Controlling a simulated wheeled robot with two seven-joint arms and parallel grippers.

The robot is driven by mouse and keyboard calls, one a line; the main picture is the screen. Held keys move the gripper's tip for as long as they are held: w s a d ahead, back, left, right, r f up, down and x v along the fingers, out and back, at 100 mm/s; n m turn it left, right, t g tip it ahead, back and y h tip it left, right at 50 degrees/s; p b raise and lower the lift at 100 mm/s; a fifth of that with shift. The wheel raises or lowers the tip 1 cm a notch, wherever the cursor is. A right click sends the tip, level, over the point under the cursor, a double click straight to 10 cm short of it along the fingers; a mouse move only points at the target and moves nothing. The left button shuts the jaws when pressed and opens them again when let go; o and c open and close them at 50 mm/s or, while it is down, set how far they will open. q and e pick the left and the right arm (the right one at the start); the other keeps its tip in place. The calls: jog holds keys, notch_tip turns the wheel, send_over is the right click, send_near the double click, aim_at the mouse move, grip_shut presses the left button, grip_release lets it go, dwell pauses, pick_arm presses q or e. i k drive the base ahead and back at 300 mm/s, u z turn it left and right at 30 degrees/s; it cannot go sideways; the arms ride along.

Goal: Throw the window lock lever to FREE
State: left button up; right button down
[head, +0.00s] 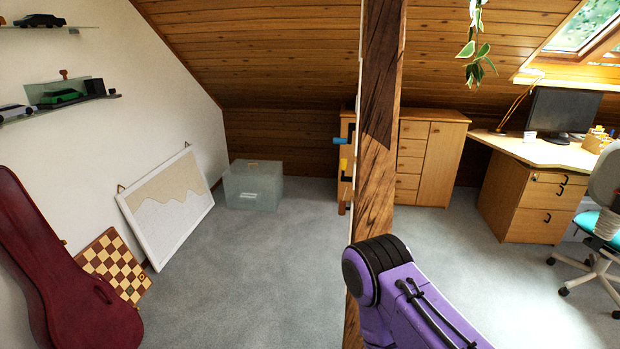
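A timber post (380,140) stands upright in the middle of the head view. I see this side nearly edge-on, so I cannot tell which fitting is the window lock lever, or read any FREE mark. A skylight window (588,24) shows at the upper right. My purple right arm (415,295) covers the lower post. Neither gripper is in view.
A wooden cabinet (432,160) stands behind the post. A desk (540,150) with a monitor (560,110) and a chair (605,215) are at right. A guitar case (60,270), chessboard (113,268), framed panel (168,205) and clear box (253,188) are at left. The carpet (255,270) between is clear.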

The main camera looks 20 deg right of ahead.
aim_at(344, 161)
jog(key=u, duration=0.4)
jog(key=i, duration=1.9)
jog(key=z, duration=1.4)
jog(key=i, duration=0.75)
jog(key=z, duration=0.8)
